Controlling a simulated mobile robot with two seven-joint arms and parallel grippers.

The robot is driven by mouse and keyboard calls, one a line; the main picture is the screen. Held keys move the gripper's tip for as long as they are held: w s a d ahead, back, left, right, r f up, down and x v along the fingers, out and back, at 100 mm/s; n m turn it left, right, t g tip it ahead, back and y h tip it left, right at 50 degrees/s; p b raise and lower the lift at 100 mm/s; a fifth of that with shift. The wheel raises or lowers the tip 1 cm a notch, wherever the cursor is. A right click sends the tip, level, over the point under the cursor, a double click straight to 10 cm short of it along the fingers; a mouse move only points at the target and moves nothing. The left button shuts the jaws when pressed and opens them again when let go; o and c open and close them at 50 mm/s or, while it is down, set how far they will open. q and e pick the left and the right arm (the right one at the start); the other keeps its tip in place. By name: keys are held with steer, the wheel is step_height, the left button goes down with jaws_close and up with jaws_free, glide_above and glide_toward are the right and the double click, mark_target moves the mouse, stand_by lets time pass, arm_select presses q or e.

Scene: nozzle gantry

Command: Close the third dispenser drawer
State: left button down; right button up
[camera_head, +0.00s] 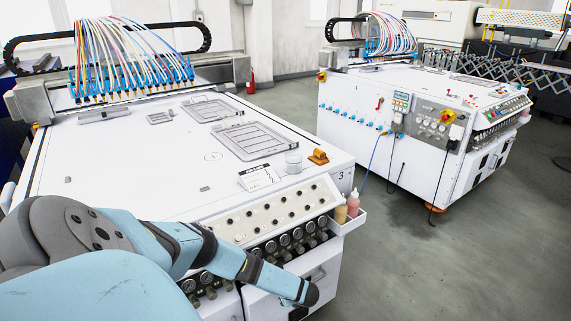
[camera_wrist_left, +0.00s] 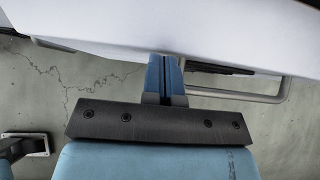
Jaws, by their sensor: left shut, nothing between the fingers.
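The near white dispenser machine (camera_head: 130,160) fills the left of the head view. Low on its front is a white drawer front (camera_head: 328,262) with a bar handle (camera_head: 318,276). My left arm crosses in front and hides part of the lower front. My left gripper's fingers are hidden in the head view behind the wrist. In the left wrist view my left gripper (camera_wrist_left: 164,72) is shut and empty, its tips at the edge of a white panel (camera_wrist_left: 190,25). A grey bar handle (camera_wrist_left: 284,92) is right of the fingers. I cannot tell how far the drawer stands out.
A row of gauges (camera_head: 285,240) runs above the drawer fronts. A side tray (camera_head: 349,224) holds small bottles at the machine's right corner. A second white machine (camera_head: 400,130) stands behind to the right. The grey floor (camera_head: 450,260) at right is clear.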

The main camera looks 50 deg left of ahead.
arm_select(q)
steer(key=p+v, duration=0.4)
steer(key=v, duration=0.9)
steer(key=w+d+f+n+y+b, duration=0.1)
steer(key=w+d+f+n+b, duration=0.2)
steer(key=n, duration=0.6)
steer(key=shift+w+a+f+n+y+b, duration=0.1)
steer(key=shift+a+f+n+y+b, duration=0.25)
steer(key=shift+a+f+n+b, duration=1.1)
steer(key=shift+w+a+f+n+y+b, duration=0.1)
steer(key=shift+a+f+n+y+b, duration=0.35)
steer(key=shift+a+n, duration=1.65)
steer(key=shift+w+a+f+n+y+b, duration=0.15)
steer(key=shift+a+f+n+b, duration=1.05)
steer(key=shift+a, duration=1.4)
arm_select(e)
steer(key=shift+w+a+f+t+y, duration=0.2)
steer(key=shift+a+t+y, duration=0.1)
steer(key=shift+a+y, duration=0.1)
arm_select(q)
steer(key=shift+s+f+m, duration=0.1)
steer(key=shift+f+m, duration=0.05)
steer(key=shift+m, duration=0.1)
